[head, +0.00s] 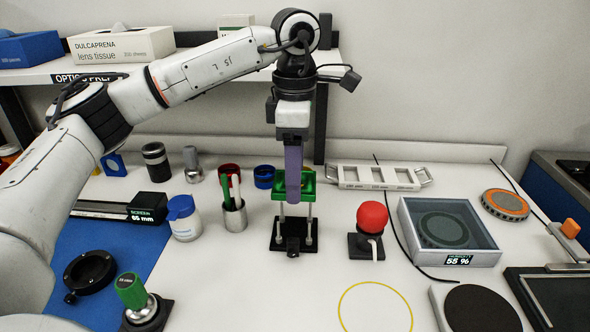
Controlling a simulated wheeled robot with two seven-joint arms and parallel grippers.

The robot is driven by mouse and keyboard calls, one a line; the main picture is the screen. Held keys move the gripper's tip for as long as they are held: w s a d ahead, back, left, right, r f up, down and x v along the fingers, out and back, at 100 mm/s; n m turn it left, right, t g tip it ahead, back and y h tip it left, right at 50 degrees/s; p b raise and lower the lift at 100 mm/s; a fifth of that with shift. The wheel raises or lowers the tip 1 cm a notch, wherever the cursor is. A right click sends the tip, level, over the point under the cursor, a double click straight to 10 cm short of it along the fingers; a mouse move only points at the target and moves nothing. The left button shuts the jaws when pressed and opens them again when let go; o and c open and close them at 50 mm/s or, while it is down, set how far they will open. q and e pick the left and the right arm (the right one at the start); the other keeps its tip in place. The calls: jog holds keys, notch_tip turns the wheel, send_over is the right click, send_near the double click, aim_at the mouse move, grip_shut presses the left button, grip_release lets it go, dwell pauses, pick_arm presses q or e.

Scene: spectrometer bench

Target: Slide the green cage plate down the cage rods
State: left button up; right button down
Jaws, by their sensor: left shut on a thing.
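The green cage plate (309,188) is level on the upper part of the upright cage rods (309,224), in the middle of the head view. The rods stand on a black base (292,240). My left gripper (293,192) comes down from above and is shut on the green plate. Its purple fingers hide the plate's middle, so the exact grip is hidden. The lower rods below the plate show clear of other things. My right gripper is not in view.
A metal cup (233,217) with pens stands left of the rods. A red knob on a black base (370,220) stands to the right. A blue ring (264,177) is behind. A white slotted rack (378,178) lies at the back. Bare bench lies in front.

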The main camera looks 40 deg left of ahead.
pick_arm(q)
notch_tip(320, 180, down, 5)
jog(key=b, duration=0.2)
jog(key=shift+r+b, duration=0.15)
jog(key=shift+b, duration=0.15)
jog(key=shift+f, duration=0.25)
dwell(0.3)
jog(key=shift+f+b, duration=0.45)
jog(key=shift+f, duration=0.05)
jog(key=shift+f+b, duration=0.35)
jog(key=shift+f, duration=0.35)
